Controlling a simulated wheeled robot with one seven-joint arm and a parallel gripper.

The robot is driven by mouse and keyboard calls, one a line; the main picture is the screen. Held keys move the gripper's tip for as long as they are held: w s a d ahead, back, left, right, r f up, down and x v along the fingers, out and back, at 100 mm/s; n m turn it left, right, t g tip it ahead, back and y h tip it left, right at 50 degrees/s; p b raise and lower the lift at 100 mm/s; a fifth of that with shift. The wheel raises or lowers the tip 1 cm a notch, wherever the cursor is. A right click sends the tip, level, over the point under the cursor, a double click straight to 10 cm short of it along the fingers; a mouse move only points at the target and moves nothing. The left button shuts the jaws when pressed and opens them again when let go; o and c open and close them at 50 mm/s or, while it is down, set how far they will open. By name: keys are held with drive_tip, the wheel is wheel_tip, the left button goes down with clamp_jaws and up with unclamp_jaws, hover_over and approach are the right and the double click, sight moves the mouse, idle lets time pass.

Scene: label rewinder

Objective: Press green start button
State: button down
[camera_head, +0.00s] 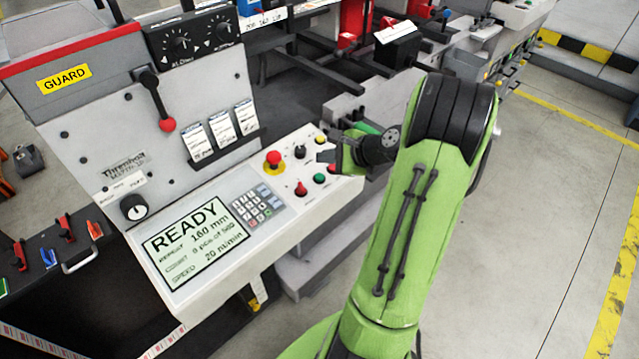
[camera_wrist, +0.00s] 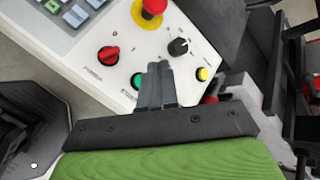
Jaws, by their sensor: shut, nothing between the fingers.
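The green start button (camera_head: 320,178) is a small round button on the white sloped control panel (camera_head: 345,189). In the wrist view the green button (camera_wrist: 137,80) shows just left of the fingertips, partly hidden by them. My gripper (camera_head: 323,157) is shut and empty and hovers by the panel's right end. In the wrist view my gripper (camera_wrist: 158,68) has its two grey fingers together, pointing at the panel. Whether the fingertips touch the panel cannot be told.
Around the button are a red knob (camera_head: 300,189), a red emergency stop (camera_head: 273,158) on yellow, a black knob (camera_head: 299,151) and a yellow button (camera_head: 320,139). A keypad (camera_head: 258,205) and a READY screen (camera_head: 195,240) lie to the left. Machine rails stand behind.

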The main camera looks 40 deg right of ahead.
drive_tip(key=shift+w+f+b, duration=0.2)
drive_tip(key=shift+f+b, duration=0.3)
drive_tip(key=shift+f, duration=0.55)
drive_tip(key=shift+w+f+b, duration=0.15)
drive_tip(key=shift+f+b, duration=0.35)
drive_tip(key=shift+f, duration=0.55)
drive_tip(key=shift+f, duration=0.1)
drive_tip(key=shift+f, duration=0.3)
drive_tip(key=shift+w+f+b, duration=0.1)
drive_tip(key=shift+f+b, duration=0.25)
drive_tip(key=shift+f, duration=0.15)
idle(0.6)
drive_tip(key=shift+r, duration=0.1)
drive_tip(key=shift+r+p, duration=0.8)
drive_tip(key=shift+p, duration=0.15)
drive_tip(key=r+p, duration=0.2)
drive_tip(key=s+r+p, duration=0.1)
drive_tip(key=r+p, duration=0.1)
drive_tip(key=r, duration=0.1)
drive_tip(key=shift+p, duration=0.35)
